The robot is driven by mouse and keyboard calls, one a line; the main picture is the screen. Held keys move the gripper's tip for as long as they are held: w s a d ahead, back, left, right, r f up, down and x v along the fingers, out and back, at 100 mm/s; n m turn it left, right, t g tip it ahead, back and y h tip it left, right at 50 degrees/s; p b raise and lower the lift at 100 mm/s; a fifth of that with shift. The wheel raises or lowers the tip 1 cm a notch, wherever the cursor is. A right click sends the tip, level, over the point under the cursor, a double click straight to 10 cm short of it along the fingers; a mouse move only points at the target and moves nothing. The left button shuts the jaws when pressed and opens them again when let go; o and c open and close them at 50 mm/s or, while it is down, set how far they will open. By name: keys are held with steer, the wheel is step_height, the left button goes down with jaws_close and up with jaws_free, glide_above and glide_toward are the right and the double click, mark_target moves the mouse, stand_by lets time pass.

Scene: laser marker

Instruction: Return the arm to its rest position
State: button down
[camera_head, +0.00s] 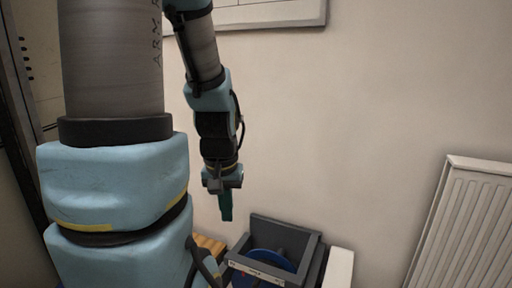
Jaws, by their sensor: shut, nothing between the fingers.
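My gripper (226,207) hangs at the end of my arm, a little left of the picture's middle, with its teal fingers pointing down. The fingers are together and I see nothing held. It is above and to the left of a grey open-topped bin (304,241) and looks apart from it. My large blue and grey arm links fill the left side of the view and hide what lies behind them.
The bin holds a blue round thing (262,264). A yellow-orange slatted thing (209,243) lies left of it, partly hidden. A white block (340,268) stands at its right. A white radiator (463,225) is on the right wall. The wall area between is clear.

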step_height(320, 180, up, 24)
steer(key=p, duration=2.2)
steer(key=shift+r+p, duration=0.25)
steer(key=shift+p, duration=0.15)
steer(key=c, duration=1.6)
jaws_free()
